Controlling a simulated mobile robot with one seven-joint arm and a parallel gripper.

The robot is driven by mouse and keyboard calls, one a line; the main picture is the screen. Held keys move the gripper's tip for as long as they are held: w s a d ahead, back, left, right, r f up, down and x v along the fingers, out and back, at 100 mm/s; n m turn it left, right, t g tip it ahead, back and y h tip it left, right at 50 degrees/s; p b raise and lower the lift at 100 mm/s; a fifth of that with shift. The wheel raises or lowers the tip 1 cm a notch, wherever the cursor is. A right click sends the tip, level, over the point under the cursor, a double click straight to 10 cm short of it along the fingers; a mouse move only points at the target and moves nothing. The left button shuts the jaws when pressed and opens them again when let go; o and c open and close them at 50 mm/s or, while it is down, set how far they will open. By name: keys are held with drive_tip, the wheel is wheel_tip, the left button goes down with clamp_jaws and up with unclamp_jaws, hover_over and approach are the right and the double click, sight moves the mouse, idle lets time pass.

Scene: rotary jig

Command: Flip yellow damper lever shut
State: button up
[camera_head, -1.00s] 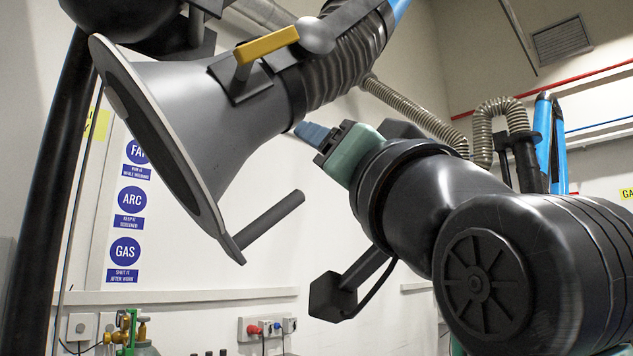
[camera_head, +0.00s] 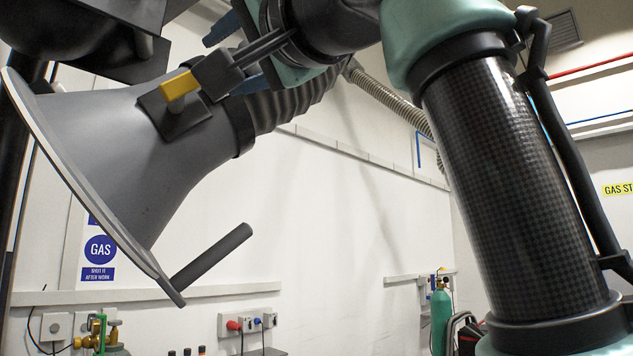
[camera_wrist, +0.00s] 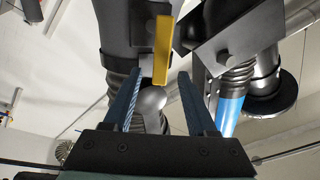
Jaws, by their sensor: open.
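The yellow damper lever (camera_head: 179,86) stands off a dark plate on the side of the grey extraction hood (camera_head: 120,140). In the head view only its left end shows; my wrist parts cover the rest. In the wrist view the lever (camera_wrist: 163,45) is upright in the picture, and its lower end reaches into the gap between my fingertips. My gripper (camera_wrist: 159,73) is open, one blue finger on each side of the lever, with no clear contact. My gripper (camera_head: 226,62) also shows in the head view beside the lever, partly hidden.
A ribbed duct (camera_head: 295,108) runs from the hood's narrow end behind my gripper. A dark handle bar (camera_head: 212,257) sticks out from the hood's rim. In the wrist view a dark bracket (camera_wrist: 225,35) and a blue tube (camera_wrist: 229,112) lie right of the lever.

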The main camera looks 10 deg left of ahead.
drive_tip(key=p+x, duration=0.2)
drive_tip(key=x, duration=0.2)
drive_tip(key=shift+a+r, duration=0.15)
drive_tip(key=shift+r, duration=0.1)
drive_tip(key=shift+w+a+p, duration=0.3)
drive_tip(key=shift+w+a, duration=0.05)
drive_tip(key=shift+w, duration=0.15)
drive_tip(key=shift+c, duration=0.3)
clamp_jaws()
idle(0.6)
